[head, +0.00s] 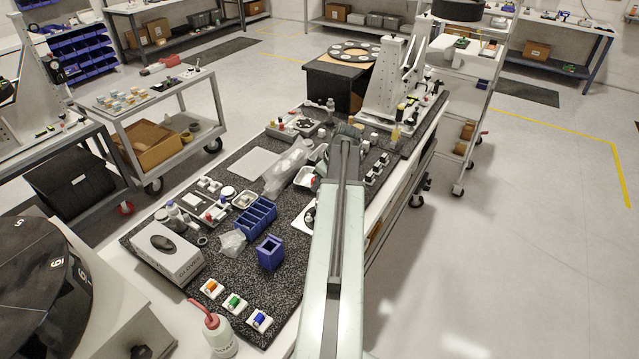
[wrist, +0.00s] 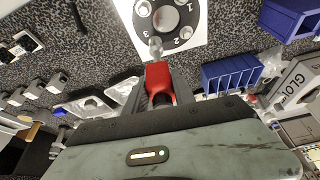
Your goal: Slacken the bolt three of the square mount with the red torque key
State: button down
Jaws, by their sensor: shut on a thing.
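The square mount (wrist: 198,47) is a white plate with a black numbered ring and a grey round centre, at the top of the wrist view. Small grey bolts sit around the ring; I cannot tell surely which number belongs to which bolt. My gripper (wrist: 160,98) is shut on the red torque key (wrist: 158,75). The key's grey metal tip points at the mount and overlaps the ring's lower edge; whether it touches a bolt is unclear. In the head view part of the mount (head: 309,216) shows left of my arm, which hides the rest, the gripper and the key.
A blue divided bin (head: 255,215) and a blue square cup (head: 270,252) stand left of my arm. Orange, green and blue pieces (head: 234,302) sit in white holders near a red-tipped bottle (head: 219,335). A glove box (head: 168,250) stands at the left edge.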

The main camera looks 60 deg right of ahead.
jog(key=shift+f+b, duration=0.45)
jog(key=shift+d+n+y, duration=0.1)
jog(key=shift+n+y, duration=0.2)
jog(key=shift+n, duration=0.3)
jog(key=shift+r, duration=0.1)
notch_tip(320, 180, up, 5)
jog(key=p, duration=0.5)
jog(key=shift+s, duration=0.1)
